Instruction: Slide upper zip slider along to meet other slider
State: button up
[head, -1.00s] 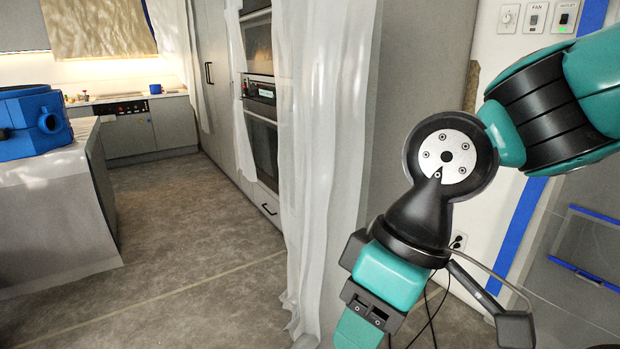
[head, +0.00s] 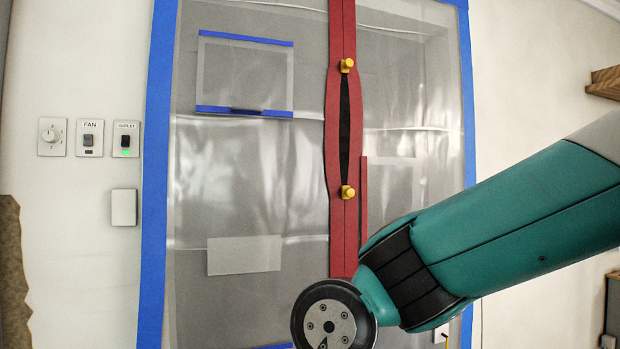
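A red zipper strip (head: 342,25) runs down a translucent plastic sheet. The upper zip slider (head: 347,65), a small yellow piece, sits near the top of a dark lens-shaped gap (head: 346,125) in the strip. The other slider (head: 348,192), also yellow, sits at the bottom of the gap. Between the sliders the red edges are spread apart; above and below they lie together. My arm comes in from the right, with its round wrist joint low in the picture, below the lower slider. My gripper is out of the frame below.
Blue tape (head: 158,150) frames the plastic sheet (head: 230,165). A blue-edged clear flap (head: 245,72) is at the sheet's upper left. Wall switches (head: 90,138) are on the left, and a wooden shelf (head: 604,83) is at the upper right.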

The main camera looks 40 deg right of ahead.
aim_at(346, 65)
jog(key=z, duration=0.65)
jog(key=i, duration=1.15)
jog(key=z, duration=0.4)
